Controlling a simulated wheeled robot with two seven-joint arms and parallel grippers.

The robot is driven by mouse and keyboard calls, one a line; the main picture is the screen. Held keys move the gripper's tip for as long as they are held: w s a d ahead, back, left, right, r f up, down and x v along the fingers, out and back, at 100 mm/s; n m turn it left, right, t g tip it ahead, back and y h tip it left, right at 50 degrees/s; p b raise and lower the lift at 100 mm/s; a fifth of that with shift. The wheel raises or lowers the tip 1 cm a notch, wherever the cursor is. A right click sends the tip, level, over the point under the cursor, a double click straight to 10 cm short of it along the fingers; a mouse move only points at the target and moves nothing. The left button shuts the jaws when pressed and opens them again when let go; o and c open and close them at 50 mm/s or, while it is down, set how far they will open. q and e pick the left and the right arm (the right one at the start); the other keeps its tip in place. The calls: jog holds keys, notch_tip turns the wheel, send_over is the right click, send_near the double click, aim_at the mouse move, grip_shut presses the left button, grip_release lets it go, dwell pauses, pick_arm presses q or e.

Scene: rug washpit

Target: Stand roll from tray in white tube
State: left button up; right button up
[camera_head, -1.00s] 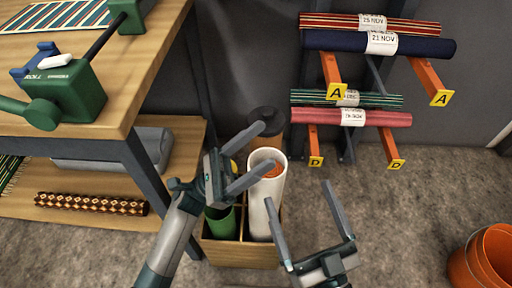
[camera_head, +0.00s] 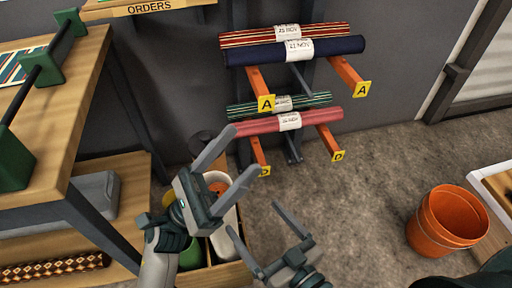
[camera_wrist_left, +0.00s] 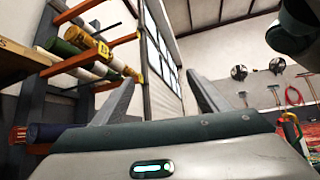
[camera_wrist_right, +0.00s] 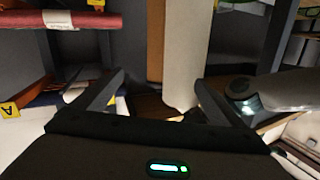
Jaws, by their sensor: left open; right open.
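The white tube (camera_head: 228,240) stands upright in a wooden box (camera_head: 232,274), partly hidden behind my left gripper (camera_head: 234,162). Something orange (camera_head: 216,187) shows at its mouth. My left gripper is open and empty, and overlaps the tube's top in the head view. My right gripper (camera_head: 254,219) is open and empty, lower and to the right of the tube. In the right wrist view a pale upright cylinder, seemingly the tube (camera_wrist_right: 183,55), shows beyond the open fingers. A white-rimmed, tray-like thing (camera_head: 482,186) is cut off at the right edge; no roll shows in it.
A wall rack holds several rolls, including a navy one (camera_head: 260,54) and a pink one (camera_head: 258,126), on orange arms (camera_head: 346,74). Orange buckets (camera_head: 446,220) stand at right. A wooden bench (camera_head: 75,110) is at left, with a patterned roll (camera_head: 55,268) on its lower shelf. Floor between is clear.

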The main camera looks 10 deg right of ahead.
pick_arm(q)
jog(key=d, duration=0.1)
jog(key=s+d+r, duration=0.2)
jog(key=shift+d+r, duration=0.2)
jog(key=shift+d, duration=0.1)
pick_arm(e)
jog(key=shift+s+d+f+g, duration=0.15)
jog(key=shift+f+g, duration=0.2)
jog(key=shift+f, duration=0.2)
jog(key=shift+w+d+f+g, duration=0.15)
jog(key=shift+f+g, duration=0.2)
jog(key=shift+f, duration=0.2)
jog(key=shift+s, duration=0.25)
